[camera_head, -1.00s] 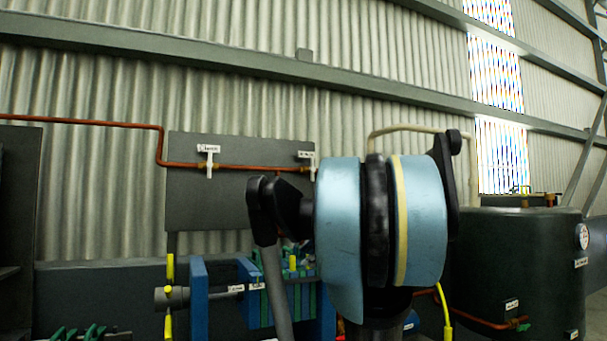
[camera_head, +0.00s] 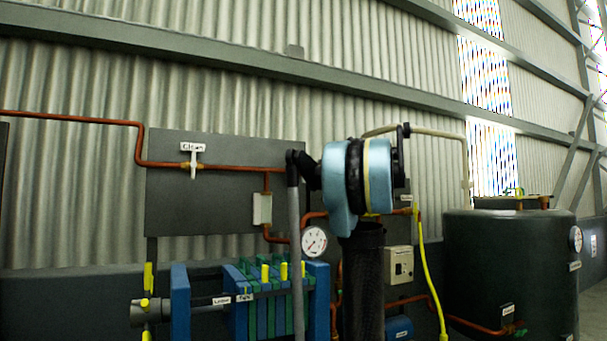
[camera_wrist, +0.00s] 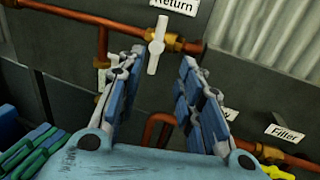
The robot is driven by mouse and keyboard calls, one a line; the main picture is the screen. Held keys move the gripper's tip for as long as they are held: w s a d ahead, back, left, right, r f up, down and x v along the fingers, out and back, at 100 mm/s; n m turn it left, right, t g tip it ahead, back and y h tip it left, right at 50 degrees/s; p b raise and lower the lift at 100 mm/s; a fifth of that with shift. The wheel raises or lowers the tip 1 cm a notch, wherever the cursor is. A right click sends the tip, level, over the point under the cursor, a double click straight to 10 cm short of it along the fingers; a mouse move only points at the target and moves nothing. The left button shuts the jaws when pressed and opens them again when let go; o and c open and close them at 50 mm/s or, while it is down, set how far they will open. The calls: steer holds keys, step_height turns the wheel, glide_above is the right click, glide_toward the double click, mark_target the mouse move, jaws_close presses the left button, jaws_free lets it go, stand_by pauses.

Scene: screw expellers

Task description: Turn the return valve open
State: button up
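The return valve's white lever handle (camera_wrist: 157,44) is at the top middle of the wrist view. It stands crosswise to its copper pipe, beside a brass fitting (camera_wrist: 176,43) and below a "Return" label (camera_wrist: 176,4). My gripper (camera_wrist: 160,57) is open and empty. Its two blue-padded fingers stand on either side of the handle's lower end, with visible gaps. Their distance in depth from the handle is hard to tell. In the head view, my arm hides the return valve and my fingers.
The "Clean" valve (camera_head: 193,165) sits farther left on the same panel (camera_head: 200,216). A pressure gauge (camera_head: 314,241), a blue-green filter press (camera_head: 262,303) and a dark tank (camera_head: 505,262) stand lower. A "Filter" label (camera_wrist: 284,132) marks a pipe at lower right in the wrist view.

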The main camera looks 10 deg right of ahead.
mark_target(303, 169)
steer(key=x, duration=1.4)
steer(key=shift+w+a, duration=0.2)
steer(key=shift+a, duration=0.1)
jaws_close()
